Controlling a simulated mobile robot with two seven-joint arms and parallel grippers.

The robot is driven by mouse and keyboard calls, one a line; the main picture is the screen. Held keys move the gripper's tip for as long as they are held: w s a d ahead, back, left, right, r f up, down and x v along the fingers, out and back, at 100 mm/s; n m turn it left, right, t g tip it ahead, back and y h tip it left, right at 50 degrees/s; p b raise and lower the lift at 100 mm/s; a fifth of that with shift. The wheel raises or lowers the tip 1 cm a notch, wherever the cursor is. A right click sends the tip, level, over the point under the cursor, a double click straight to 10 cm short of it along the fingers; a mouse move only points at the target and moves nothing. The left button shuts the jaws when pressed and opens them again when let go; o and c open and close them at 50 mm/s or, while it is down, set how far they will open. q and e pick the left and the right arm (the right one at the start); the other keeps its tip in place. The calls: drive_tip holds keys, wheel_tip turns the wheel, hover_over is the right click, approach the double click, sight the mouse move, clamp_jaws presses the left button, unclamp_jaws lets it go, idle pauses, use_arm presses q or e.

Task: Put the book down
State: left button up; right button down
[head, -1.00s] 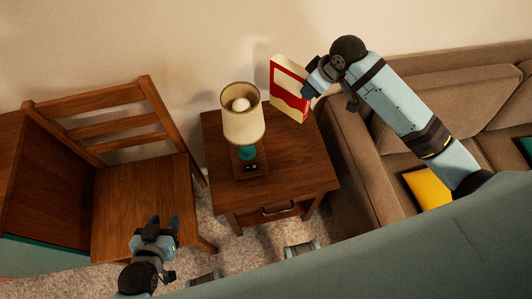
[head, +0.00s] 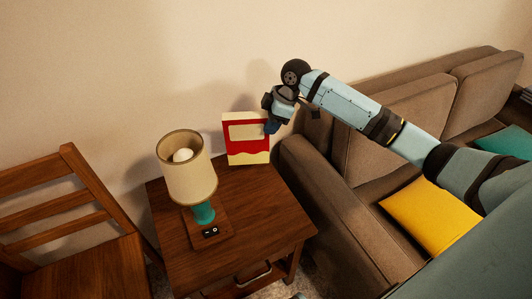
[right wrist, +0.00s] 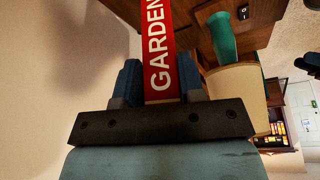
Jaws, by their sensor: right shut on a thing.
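The book (head: 246,132) is red and cream with a pale panel on its cover. It is upright at the back right of the wooden side table (head: 250,208), its lower edge at or just above the top; I cannot tell if it touches. My right gripper (head: 271,126) is shut on the book's upper right edge. In the right wrist view, the red spine (right wrist: 160,50) reading "GARDEN" lies between the two fingers of the right gripper (right wrist: 162,85). My left gripper is not in the head view.
A lamp (head: 187,170) with a cream shade and teal stem stands on the table, left of the book. A brown sofa (head: 335,200) with a yellow cushion (head: 425,215) is close on the right. A wooden chair (head: 75,245) stands left. The table's front right is clear.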

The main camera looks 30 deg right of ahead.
wheel_tip(320, 180, down, 10)
drive_tip(key=b, duration=0.1)
drive_tip(key=shift+r+b, duration=0.25)
drive_tip(key=shift+b, duration=0.1)
drive_tip(key=c, duration=1.2)
unclamp_jaws()
drive_tip(key=shift+f, duration=0.15)
drive_tip(key=o, duration=0.5)
drive_tip(key=shift+c, duration=0.2)
use_arm(q)
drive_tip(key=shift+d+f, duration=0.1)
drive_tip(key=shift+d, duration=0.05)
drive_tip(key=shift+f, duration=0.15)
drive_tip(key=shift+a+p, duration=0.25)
drive_tip(key=shift+p, duration=0.95)
use_arm(e)
drive_tip(key=v, duration=1.2)
